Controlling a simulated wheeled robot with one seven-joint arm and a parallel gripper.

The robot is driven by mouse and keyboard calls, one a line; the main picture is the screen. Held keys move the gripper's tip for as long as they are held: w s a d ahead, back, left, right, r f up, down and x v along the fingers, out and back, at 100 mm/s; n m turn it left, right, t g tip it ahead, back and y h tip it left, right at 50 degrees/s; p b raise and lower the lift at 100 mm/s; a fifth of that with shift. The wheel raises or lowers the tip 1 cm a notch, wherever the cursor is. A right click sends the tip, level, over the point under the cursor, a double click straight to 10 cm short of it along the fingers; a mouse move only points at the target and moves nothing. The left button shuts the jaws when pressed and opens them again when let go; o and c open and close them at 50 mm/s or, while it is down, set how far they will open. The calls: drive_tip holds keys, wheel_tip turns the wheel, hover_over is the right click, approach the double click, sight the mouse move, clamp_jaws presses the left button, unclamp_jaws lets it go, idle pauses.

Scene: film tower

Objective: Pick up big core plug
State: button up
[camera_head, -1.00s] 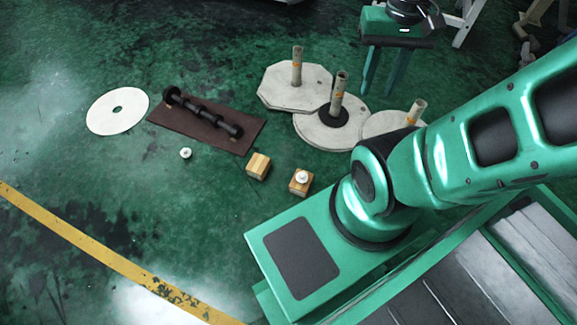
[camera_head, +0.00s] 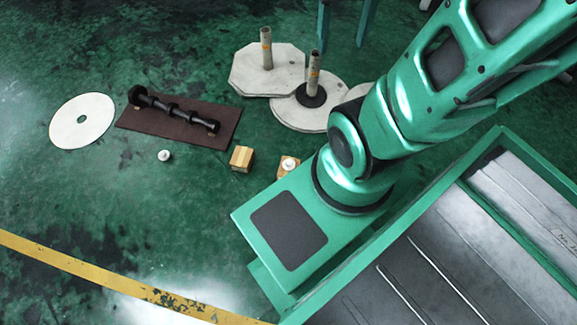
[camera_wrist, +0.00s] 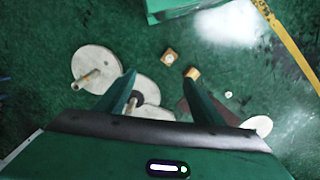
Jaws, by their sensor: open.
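Two small white plugs are in view; I cannot tell for sure which is the big core plug. One white plug (camera_head: 164,155) stands on the green floor and also shows in the wrist view (camera_wrist: 228,95). The other white plug (camera_head: 289,163) sits on a wooden block (camera_head: 286,174); it also shows in the wrist view (camera_wrist: 170,59). My gripper (camera_head: 341,42) shows only by its two green fingers at the top edge of the head view. In the wrist view my gripper (camera_wrist: 158,76) is open and empty, well above the floor and apart from both plugs.
A second wooden block (camera_head: 242,158) stands between the plugs. Behind are a brown mat (camera_head: 222,140) with a black roller (camera_head: 172,108), a white disc (camera_head: 65,130) and concrete bases with upright posts (camera_head: 240,82). A yellow line (camera_head: 80,267) crosses open floor at left.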

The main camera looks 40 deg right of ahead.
drive_tip(key=w+d+f+n, duration=0.35)
drive_tip(key=w+f, duration=0.25)
drive_tip(key=w, duration=0.4)
drive_tip(key=w+d+f+n+h, duration=0.15)
drive_tip(key=w+f+n, duration=0.45)
drive_tip(key=w+f, duration=0.8)
drive_tip(key=n+y, duration=0.2)
drive_tip(key=n, duration=1.1)
hover_over(289, 162)
drive_tip(key=shift+m, duration=0.25)
wheel_tip(289, 162, down, 57)
drive_tip(key=shift+w+r, duration=0.15)
drive_tip(key=shift+r, duration=0.05)
drive_tip(key=shift+f, duration=3.1)
